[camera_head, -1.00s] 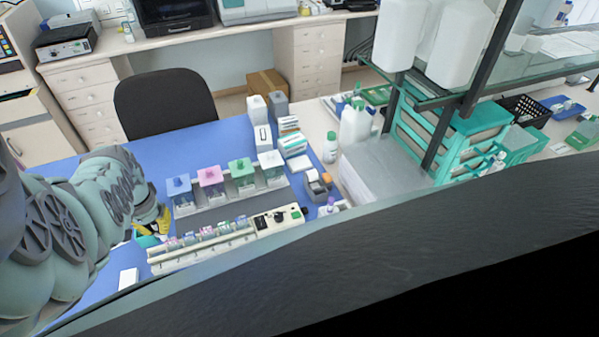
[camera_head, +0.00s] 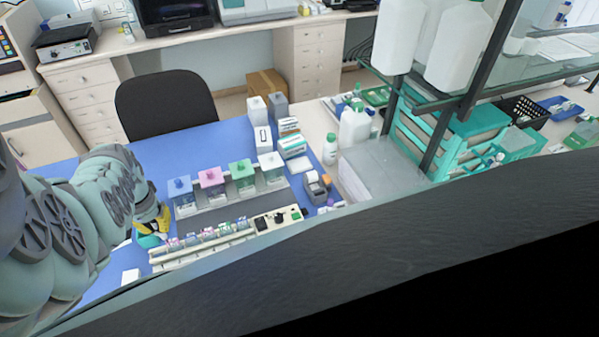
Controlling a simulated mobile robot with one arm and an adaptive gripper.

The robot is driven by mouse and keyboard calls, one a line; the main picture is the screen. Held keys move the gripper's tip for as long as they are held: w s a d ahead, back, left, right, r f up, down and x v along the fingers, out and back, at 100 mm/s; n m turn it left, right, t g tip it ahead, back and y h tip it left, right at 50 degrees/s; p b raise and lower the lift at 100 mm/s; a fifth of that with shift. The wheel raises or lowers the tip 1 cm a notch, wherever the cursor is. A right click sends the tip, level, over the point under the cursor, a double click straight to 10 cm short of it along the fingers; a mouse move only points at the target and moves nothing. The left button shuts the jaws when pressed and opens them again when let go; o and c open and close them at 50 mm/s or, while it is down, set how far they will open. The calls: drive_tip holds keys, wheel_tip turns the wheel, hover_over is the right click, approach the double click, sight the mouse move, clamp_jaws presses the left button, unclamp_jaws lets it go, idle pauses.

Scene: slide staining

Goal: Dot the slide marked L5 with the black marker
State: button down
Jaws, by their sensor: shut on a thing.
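My gripper (camera_head: 152,228) is at the left, at the end of my grey-green arm, with yellow and black parts showing. It is low over the blue mat, beside the left end of a long white staining rack (camera_head: 215,253). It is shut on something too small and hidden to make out. A teal thing (camera_head: 149,241) shows under it. Several small slides or holders with coloured marks (camera_head: 208,234) stand along the rack. I cannot read any label, so I cannot tell which slide is L5. The black marker cannot be made out.
Several lidded staining jars, blue, pink, green and white (camera_head: 211,178), stand behind the rack. A control box with knobs (camera_head: 278,218) is at its right end. A white block (camera_head: 130,276) lies at the front left. White bottles (camera_head: 354,125) and a teal drawer unit (camera_head: 437,142) stand to the right.

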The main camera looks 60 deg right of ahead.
drive_tip(key=shift+r+p, duration=1.6)
drive_tip(key=shift+r, duration=0.65)
